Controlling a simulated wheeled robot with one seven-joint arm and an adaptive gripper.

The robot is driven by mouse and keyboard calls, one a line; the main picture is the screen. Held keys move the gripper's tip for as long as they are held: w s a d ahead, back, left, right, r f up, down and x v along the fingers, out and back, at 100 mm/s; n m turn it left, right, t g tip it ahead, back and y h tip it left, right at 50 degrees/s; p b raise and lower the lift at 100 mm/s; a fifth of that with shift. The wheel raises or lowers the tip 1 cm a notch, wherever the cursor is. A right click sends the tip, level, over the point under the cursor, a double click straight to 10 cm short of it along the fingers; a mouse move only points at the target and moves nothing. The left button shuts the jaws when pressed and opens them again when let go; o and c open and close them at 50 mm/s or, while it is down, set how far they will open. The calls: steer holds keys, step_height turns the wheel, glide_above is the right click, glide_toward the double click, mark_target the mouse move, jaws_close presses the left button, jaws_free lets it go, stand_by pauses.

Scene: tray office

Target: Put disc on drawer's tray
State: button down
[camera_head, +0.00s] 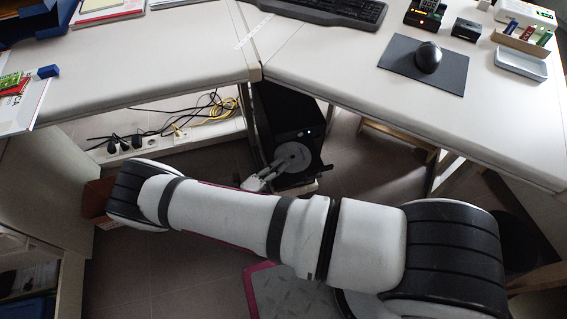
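The disc (293,153) is grey and round with a small hole in its middle. It shows against the front of a black computer tower (285,110) under the desk corner. My gripper (280,166) reaches in from the lower left, its fingers at the disc's lower left edge. It is too small in the picture to tell whether the fingers grip the disc or only lie beside it.
My arm spans the lower middle. White desktops (150,75) meet above the tower. A power strip (165,143) with cables lies left of it, and a wooden bar (400,137) is at the right. A mouse (428,57) and keyboard (325,10) rest on the desk.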

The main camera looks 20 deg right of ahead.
steer(key=shift+x, duration=0.9)
steer(key=shift+d+f+b, duration=0.1)
steer(key=shift+b, duration=0.2)
steer(key=shift+f, duration=0.2)
steer(key=c, duration=1.8)
jaws_free()
steer(key=shift+r, duration=0.1)
